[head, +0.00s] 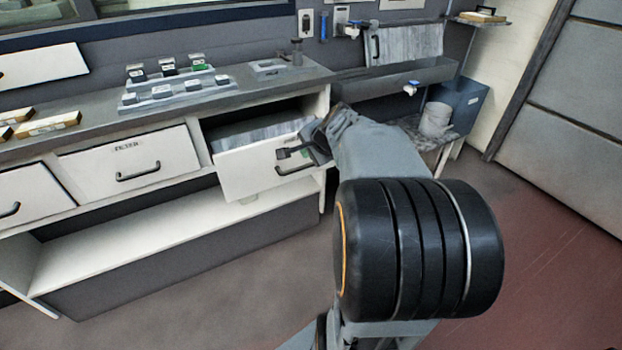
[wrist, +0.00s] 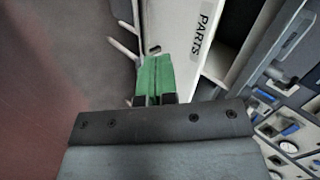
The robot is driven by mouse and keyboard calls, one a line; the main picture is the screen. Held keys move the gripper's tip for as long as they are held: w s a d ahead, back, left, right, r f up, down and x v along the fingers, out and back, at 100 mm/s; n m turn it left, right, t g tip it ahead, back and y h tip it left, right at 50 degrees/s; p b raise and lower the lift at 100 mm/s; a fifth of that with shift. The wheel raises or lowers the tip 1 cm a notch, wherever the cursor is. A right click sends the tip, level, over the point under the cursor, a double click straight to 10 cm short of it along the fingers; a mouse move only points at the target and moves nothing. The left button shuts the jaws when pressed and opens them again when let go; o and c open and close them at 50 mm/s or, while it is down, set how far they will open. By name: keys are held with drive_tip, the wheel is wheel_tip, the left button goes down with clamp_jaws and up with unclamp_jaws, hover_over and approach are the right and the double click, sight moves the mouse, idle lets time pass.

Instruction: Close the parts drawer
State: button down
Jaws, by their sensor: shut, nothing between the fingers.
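The parts drawer (head: 240,170) is pulled out of the right end of the counter in the head view, with its grey inside showing behind the white front. Its dark handle (head: 296,168) is partly hidden by my gripper. In the wrist view the white drawer front (wrist: 185,25) carries the label PARTS (wrist: 203,32). My gripper (head: 281,153) is shut and empty, at the right part of the drawer front. Its green fingers (wrist: 155,60) lie together over the front's near end in the wrist view. I cannot tell whether they touch it.
A shut drawer (head: 130,165) is left of the parts drawer. The countertop (head: 110,117) above holds small blocks and a stepped rack (head: 180,88). An open shelf (head: 130,235) lies below. The floor in front is clear.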

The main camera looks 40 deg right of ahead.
sight(307, 159)
drive_tip(key=w+d+f+m+b, duration=0.1)
drive_tip(key=w+d+f, duration=0.1)
drive_tip(key=f, duration=0.1)
drive_tip(key=w+d+f+m+b, duration=0.1)
drive_tip(key=w+d+f+b, duration=0.1)
drive_tip(key=f, duration=0.1)
drive_tip(key=w+d+f+h+b, duration=0.1)
drive_tip(key=w+d+f, duration=0.1)
drive_tip(key=w+f, duration=0.1)
drive_tip(key=shift+m+t+b, duration=0.3)
drive_tip(key=shift+m+t, duration=0.1)
drive_tip(key=shift+w+f, duration=0.25)
drive_tip(key=shift+w, duration=0.1)
